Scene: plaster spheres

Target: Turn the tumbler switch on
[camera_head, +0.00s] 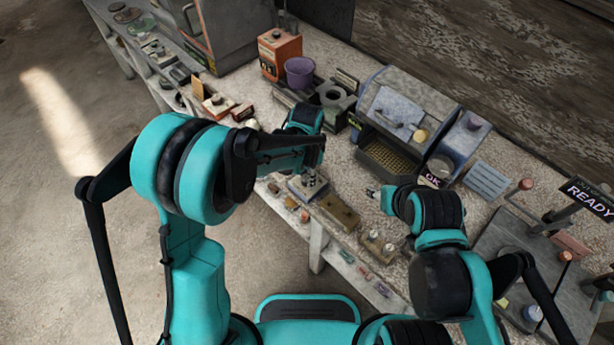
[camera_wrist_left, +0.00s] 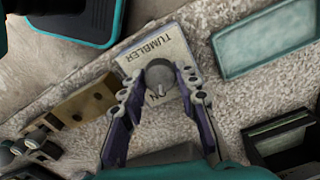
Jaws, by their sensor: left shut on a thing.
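The tumbler switch is a pale plate (camera_wrist_left: 180,48) lettered TUMBLER, with a round grey knob (camera_wrist_left: 160,74) in the left wrist view. Part of a second word ending in N shows beside the knob; the rest is hidden. In the head view the switch's box (camera_head: 300,191) sits on the bench's front part. My left gripper (camera_head: 312,178) is over it, partly hidden by my arm. In the left wrist view this gripper (camera_wrist_left: 159,90) has a finger on each side of the knob and is shut on it. My right gripper (camera_head: 373,193) hangs to the right, apart from the switch; its jaw opening is unclear.
A brown block (camera_head: 339,211) and a box with knobs (camera_head: 378,242) stand right of the switch. Behind are a grey machine (camera_head: 400,110), a purple bucket (camera_head: 299,72) and an orange box (camera_head: 280,52). A READY sign (camera_head: 588,197) stands far right.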

